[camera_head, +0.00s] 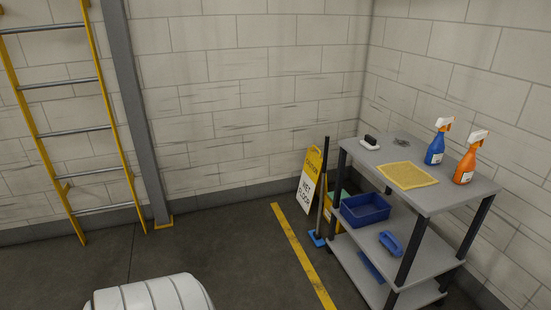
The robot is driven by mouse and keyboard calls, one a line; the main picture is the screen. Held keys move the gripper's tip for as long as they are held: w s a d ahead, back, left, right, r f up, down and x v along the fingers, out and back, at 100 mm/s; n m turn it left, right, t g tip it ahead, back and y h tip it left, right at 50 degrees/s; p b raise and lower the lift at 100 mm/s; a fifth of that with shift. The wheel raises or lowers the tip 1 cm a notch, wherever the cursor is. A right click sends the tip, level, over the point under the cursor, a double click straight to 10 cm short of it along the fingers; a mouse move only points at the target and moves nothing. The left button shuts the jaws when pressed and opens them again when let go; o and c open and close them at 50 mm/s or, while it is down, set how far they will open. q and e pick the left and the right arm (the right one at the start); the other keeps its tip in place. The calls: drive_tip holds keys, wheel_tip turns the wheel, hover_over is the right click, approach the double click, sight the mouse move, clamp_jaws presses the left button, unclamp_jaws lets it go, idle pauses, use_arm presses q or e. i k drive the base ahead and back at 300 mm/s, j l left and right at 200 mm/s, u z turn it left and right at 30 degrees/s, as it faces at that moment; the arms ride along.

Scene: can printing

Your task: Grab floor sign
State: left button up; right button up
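The floor sign (309,184) is yellow and white with dark lettering that reads "wet floor". It stands on the floor in the far corner, tilted, near the back wall and left of the cart. A dark broom-like handle (323,185) stands just to its right, and part of a yellow and green object lies behind that. The sign's right edge is partly covered by the handle. Neither of my grippers shows in the head view.
A grey cart (441,188) stands at right with a blue spray bottle (435,149), an orange spray bottle (466,166), a yellow cloth (407,175) and a blue bin (365,209).

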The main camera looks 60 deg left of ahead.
sight(311, 180)
drive_tip(key=u, duration=1.55)
